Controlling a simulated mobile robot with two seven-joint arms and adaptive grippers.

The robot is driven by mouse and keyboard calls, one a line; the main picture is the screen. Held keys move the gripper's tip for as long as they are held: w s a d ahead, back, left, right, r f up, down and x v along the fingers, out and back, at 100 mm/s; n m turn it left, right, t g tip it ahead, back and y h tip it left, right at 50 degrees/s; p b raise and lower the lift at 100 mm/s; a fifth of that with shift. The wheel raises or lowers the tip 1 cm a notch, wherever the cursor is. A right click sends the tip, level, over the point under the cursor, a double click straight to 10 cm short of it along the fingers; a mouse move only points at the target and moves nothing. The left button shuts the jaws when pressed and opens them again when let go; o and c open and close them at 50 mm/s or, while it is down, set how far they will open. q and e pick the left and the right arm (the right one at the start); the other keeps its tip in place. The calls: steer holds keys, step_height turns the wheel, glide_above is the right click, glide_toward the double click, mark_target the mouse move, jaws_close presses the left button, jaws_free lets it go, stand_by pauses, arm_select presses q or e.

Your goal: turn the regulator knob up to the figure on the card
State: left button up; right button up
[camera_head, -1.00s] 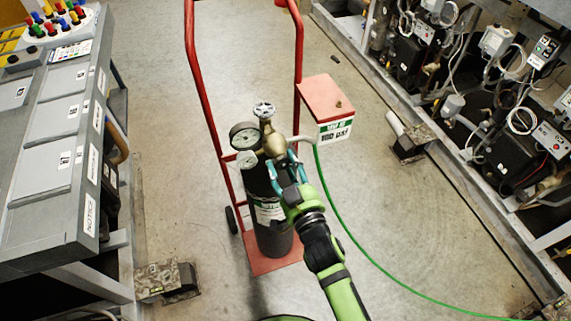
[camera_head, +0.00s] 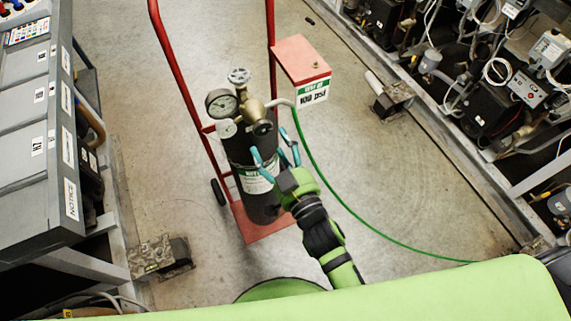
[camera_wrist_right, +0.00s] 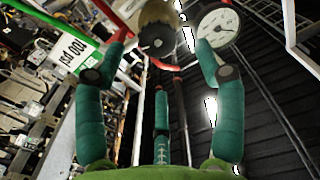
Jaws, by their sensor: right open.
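The regulator (camera_head: 252,108) is brass and sits on top of a dark gas cylinder (camera_head: 262,205). Its round dark-faced knob (camera_head: 263,127) faces my right gripper (camera_head: 276,150) and also shows in the right wrist view (camera_wrist_right: 157,42). The gripper is open and empty, its teal fingers spread short of the knob, apart from it. A large gauge (camera_head: 221,103) and a smaller gauge (camera_head: 227,129) sit left of the knob; their readings are too small to tell. The white card (camera_head: 313,92) with a green band appears upside down and reads 100 psi. My left gripper is out of view.
A red hand cart (camera_head: 178,75) carries the cylinder. A red-topped box (camera_head: 301,60) stands beside it, behind the card. A green hose (camera_head: 340,208) runs across the floor to the right. A grey console (camera_head: 35,150) is at left and machinery racks (camera_head: 490,100) at right.

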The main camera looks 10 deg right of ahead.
steer(key=v, duration=0.6)
steer(key=shift+s, duration=0.3)
steer(key=s+d+f+g+h, duration=0.1)
steer(key=s+d+f+g, duration=0.15)
steer(key=f, duration=0.75)
steer(key=s+d+f+g+h, duration=0.1)
steer(key=s+f+g, duration=0.2)
steer(key=f, duration=0.7)
steer(key=s+d+f+g+h, duration=0.1)
steer(key=s+d+f+g, duration=0.15)
steer(key=f, duration=0.75)
steer(key=s+d+f+g+h, duration=0.1)
steer(key=s+d+f+g, duration=0.3)
steer(key=s+f, duration=0.4)
steer(key=s+d+f+g+h, duration=0.1)
steer(key=s+d+f+g, duration=0.3)
steer(key=s, duration=1)
steer(key=d+f, duration=0.3)
steer(key=f, duration=0.1)
steer(key=shift+d+f+h, duration=0.15)
steer(key=shift+f+h, duration=0.15)
steer(key=shift+w, duration=0.15)
